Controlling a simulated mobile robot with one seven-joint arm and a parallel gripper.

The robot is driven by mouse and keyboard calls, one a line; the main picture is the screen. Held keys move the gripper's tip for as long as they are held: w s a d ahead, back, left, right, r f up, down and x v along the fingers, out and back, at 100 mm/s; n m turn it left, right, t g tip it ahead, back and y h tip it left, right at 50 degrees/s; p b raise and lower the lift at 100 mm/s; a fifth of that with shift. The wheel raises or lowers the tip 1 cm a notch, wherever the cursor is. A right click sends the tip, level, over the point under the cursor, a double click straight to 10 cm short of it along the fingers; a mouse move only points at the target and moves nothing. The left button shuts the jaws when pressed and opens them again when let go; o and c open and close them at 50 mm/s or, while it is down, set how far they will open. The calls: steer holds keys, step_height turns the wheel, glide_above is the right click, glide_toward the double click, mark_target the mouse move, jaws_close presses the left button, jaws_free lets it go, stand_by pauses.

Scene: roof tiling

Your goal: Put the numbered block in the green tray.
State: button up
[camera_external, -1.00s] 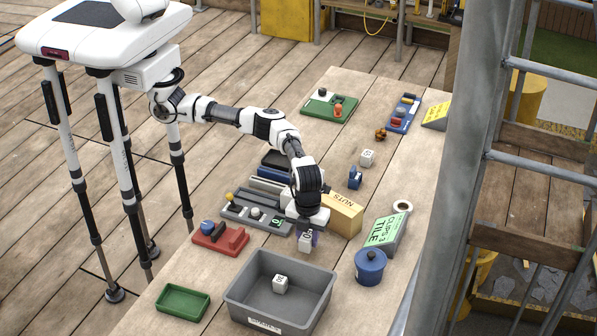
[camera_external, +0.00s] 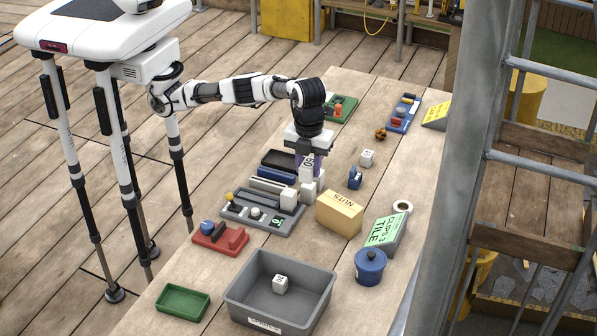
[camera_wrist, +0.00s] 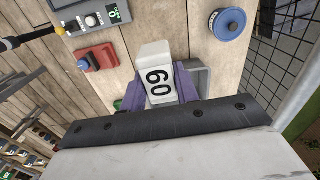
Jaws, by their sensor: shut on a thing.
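In the external view my gripper (camera_external: 311,160) holds the block (camera_external: 307,168) above the middle of the table, beyond the grey tool tray. The small green tray (camera_external: 182,303) sits empty at the table's near left corner, well away from my gripper. Another white numbered block (camera_external: 280,284) lies inside the large grey bin (camera_external: 245,303).

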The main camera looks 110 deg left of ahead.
steer(key=shift+r, duration=0.25)
steer(key=s+d+f+m, duration=0.2)
steer(key=s+d+m, duration=0.25)
steer(key=d, duration=0.45)
steer(key=s+d+f+m, duration=0.2)
steer(key=s+d+m, duration=0.25)
steer(key=d, duration=0.45)
steer(key=m, duration=0.9)
glide_above(178, 309)
step_height(178, 309, down, 18)
steer(key=shift+f+b, duration=0.1)
steer(key=shift+b, duration=0.25)
steer(key=shift+f+p, duration=0.35)
steer(key=shift+f, duration=2.2)
steer(key=shift+f, duration=0.15)
steer(key=o, duration=0.7)
